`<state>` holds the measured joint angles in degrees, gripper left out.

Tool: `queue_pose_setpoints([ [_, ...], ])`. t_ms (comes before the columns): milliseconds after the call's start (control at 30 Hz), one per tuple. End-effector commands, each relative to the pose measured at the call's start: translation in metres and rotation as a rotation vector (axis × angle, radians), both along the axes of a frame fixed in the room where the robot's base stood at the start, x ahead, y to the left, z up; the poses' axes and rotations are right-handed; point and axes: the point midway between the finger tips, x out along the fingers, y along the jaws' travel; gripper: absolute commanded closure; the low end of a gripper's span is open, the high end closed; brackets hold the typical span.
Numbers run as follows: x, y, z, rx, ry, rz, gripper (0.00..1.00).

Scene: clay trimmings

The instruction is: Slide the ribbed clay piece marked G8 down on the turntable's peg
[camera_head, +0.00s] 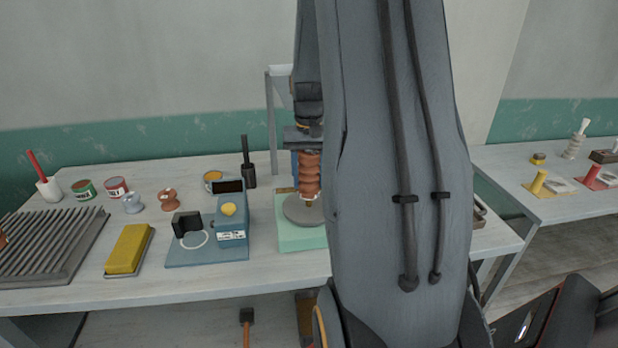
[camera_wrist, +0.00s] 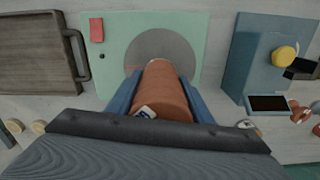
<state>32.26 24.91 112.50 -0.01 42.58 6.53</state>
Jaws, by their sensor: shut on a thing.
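The ribbed red-brown clay piece (camera_head: 310,178) is upright in my gripper (camera_head: 308,158), over the turntable's grey disc (camera_head: 298,213). In the wrist view the clay piece (camera_wrist: 164,88) sits between the two blue fingers of my gripper (camera_wrist: 160,92), which are shut on it. A small white label with a dark mark shows on its near side, too small to read. The turntable has a mint green base (camera_head: 300,238). The clay covers part of the disc (camera_wrist: 186,52) in the wrist view. The peg is not clearly visible, and I cannot tell whether the clay is around it.
A blue device (camera_head: 230,225) with a yellow knob stands left of the turntable. A yellow block (camera_head: 128,249) and a ribbed grey rack (camera_head: 60,250) lie further left. A brown tray (camera_wrist: 35,55) is beside the base in the wrist view. My arm hides the table's right part.

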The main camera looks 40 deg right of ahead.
Motion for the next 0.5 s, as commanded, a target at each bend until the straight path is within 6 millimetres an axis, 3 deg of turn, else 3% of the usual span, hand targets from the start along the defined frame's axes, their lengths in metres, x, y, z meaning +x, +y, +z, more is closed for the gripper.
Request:
queue_pose_setpoints([
  [500, 0.0002, -0.0003, -0.0064, -0.001, -0.001, 0.000, 0.94],
])
